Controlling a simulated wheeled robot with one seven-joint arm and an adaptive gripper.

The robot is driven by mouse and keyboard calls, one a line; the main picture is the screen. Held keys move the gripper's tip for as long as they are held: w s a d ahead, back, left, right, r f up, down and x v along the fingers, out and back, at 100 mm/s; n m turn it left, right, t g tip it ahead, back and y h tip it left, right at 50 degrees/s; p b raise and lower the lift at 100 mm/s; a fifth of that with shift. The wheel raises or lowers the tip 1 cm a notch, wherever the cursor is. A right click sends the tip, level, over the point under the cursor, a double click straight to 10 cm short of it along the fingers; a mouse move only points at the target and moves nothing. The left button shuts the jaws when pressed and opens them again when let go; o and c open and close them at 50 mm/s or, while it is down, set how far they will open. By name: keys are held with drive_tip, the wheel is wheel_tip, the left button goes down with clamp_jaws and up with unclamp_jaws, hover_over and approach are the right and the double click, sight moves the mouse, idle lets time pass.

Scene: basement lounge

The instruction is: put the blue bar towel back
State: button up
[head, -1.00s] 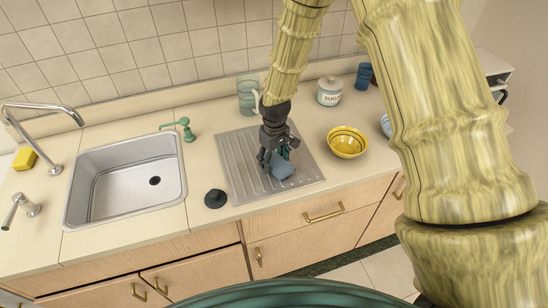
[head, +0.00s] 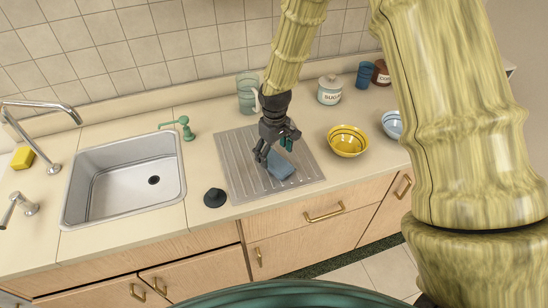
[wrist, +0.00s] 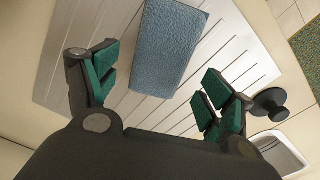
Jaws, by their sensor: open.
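The blue bar towel (head: 279,166) lies folded on the grooved metal drainboard (head: 235,180) beside the sink. It also shows in the wrist view (wrist: 168,48), flat on the grooves. My gripper (head: 273,160) is above the drainboard, just over the towel, and partly covers it in the head view. In the wrist view my gripper (wrist: 155,92) is open, its green-padded fingers wide apart. The towel shows beyond and between the fingers, and nothing is held.
The sink (head: 125,182) is left of the drainboard, with a black stopper (head: 214,198) at its front-left corner. A yellow bowl (head: 347,141), blue-white bowl (head: 392,124), sugar jar (head: 330,91) and glass pitcher (head: 246,95) stand around it. Counter in front is narrow.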

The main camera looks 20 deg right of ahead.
sight(274, 160)
wheel_tip(274, 160, up, 9)
drive_tip(key=b, duration=0.3)
drive_tip(key=shift+r, duration=0.2)
drive_tip(key=shift+s, duration=0.1)
